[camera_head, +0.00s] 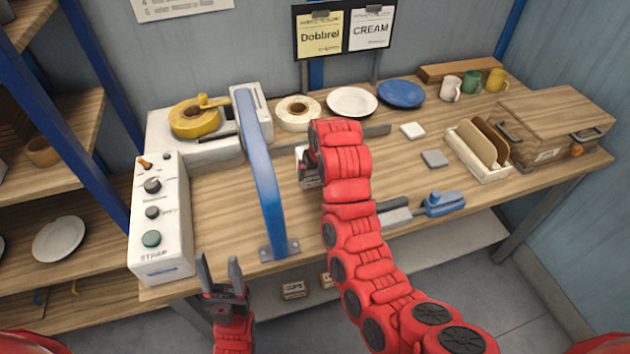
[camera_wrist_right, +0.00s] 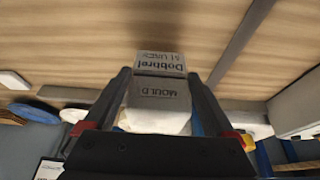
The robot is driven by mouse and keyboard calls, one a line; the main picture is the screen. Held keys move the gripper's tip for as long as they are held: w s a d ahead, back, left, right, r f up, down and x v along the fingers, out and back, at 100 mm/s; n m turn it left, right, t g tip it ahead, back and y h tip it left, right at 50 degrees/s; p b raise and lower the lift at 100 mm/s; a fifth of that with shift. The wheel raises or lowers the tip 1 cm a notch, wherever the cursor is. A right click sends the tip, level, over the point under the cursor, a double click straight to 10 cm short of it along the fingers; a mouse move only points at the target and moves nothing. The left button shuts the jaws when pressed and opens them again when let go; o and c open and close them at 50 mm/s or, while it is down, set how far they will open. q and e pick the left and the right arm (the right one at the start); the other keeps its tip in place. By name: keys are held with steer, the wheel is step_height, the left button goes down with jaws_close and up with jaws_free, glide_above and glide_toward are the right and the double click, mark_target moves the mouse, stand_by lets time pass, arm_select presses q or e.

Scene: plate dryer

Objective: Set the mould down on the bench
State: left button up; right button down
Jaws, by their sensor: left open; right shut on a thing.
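The mould (camera_wrist_right: 158,119) is a whitish block with a grey face marked "MOULD", held between the fingers of my right gripper (camera_wrist_right: 160,75) in the right wrist view. A second grey face marked "Dobbrel slurry" (camera_wrist_right: 160,64) shows just beyond it; I cannot tell whether it belongs to the same block. Whether the mould touches the bench is unclear. My left gripper (camera_head: 222,272) is open and empty before the bench's front edge.
The blue arch (camera_head: 258,165) stands left of my right gripper. A control box (camera_head: 160,220) stands at the bench's left end. A blue-handled tool (camera_head: 442,203) lies right of my arm. Plates (camera_head: 352,101) and a wooden rack (camera_head: 480,155) stand further back and right.

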mark_target(316, 184)
steer(key=shift+f, duration=0.8)
step_height(316, 184, down, 2)
steer(key=shift+f+p, duration=0.15)
steer(key=shift+p, duration=0.65)
steer(key=shift+f, duration=0.35)
steer(key=shift+w, duration=0.1)
steer(key=shift+f, duration=0.1)
jaws_free()
